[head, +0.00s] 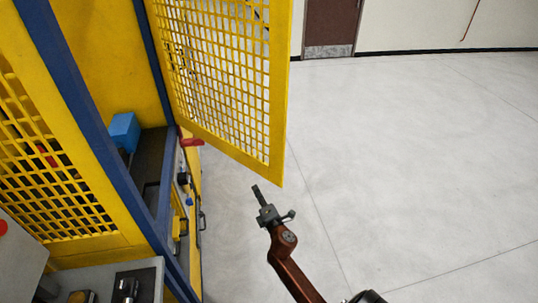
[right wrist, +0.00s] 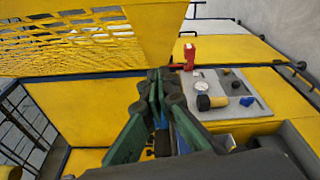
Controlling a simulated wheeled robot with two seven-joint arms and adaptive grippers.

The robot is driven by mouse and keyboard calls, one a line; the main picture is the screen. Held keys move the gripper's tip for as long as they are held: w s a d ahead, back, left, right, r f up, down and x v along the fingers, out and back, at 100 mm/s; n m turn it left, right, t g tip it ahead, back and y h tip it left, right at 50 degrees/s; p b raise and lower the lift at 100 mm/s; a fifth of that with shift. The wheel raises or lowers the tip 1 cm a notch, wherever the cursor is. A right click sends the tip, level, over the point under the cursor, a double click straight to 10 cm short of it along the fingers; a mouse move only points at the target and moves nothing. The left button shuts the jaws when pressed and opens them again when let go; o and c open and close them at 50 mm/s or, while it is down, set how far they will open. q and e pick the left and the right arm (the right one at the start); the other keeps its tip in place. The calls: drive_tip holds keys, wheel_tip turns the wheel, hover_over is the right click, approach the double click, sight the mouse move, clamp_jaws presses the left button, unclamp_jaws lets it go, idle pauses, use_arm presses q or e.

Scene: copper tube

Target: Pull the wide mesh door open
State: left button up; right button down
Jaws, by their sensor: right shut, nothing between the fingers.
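The wide yellow mesh door (head: 225,80) stands swung out from the blue-framed cabinet, with its opening exposed on the left. The same door fills the upper left of the right wrist view (right wrist: 150,35). My right gripper (head: 256,188) is shut and empty, just below the door's lower edge near its free corner in the head view. In the right wrist view its green fingers (right wrist: 158,75) are together and overlap the door's lower edge; whether they touch it I cannot tell. My left gripper is not in view.
A red handle (head: 191,142) sticks out at the cabinet side. A blue box (head: 124,131) stands inside the opening. A grey panel with a gauge and knobs (right wrist: 235,95) lies beside my fingers. Open pale floor (head: 420,150) extends right.

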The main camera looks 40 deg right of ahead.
drive_tip(key=s+a+r+m+g+h+p, duration=0.2)
drive_tip(key=s+r+m+h, duration=0.4)
drive_tip(key=r, duration=0.6)
approach(267, 153)
drive_tip(key=w, duration=0.4)
drive_tip(key=d, duration=0.1)
drive_tip(key=p, duration=0.1)
drive_tip(key=d, duration=0.1)
drive_tip(key=shift+w+d+r+y, duration=0.3)
drive_tip(key=shift+r+y, duration=0.05)
drive_tip(key=shift+y, duration=0.05)
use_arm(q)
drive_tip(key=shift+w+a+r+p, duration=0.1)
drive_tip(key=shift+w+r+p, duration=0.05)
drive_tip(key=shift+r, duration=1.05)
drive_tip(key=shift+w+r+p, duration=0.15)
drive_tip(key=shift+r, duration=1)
use_arm(e)
drive_tip(key=shift+w+d, duration=0.1)
drive_tip(key=shift+d, duration=0.35)
drive_tip(key=shift+d, duration=0.15)
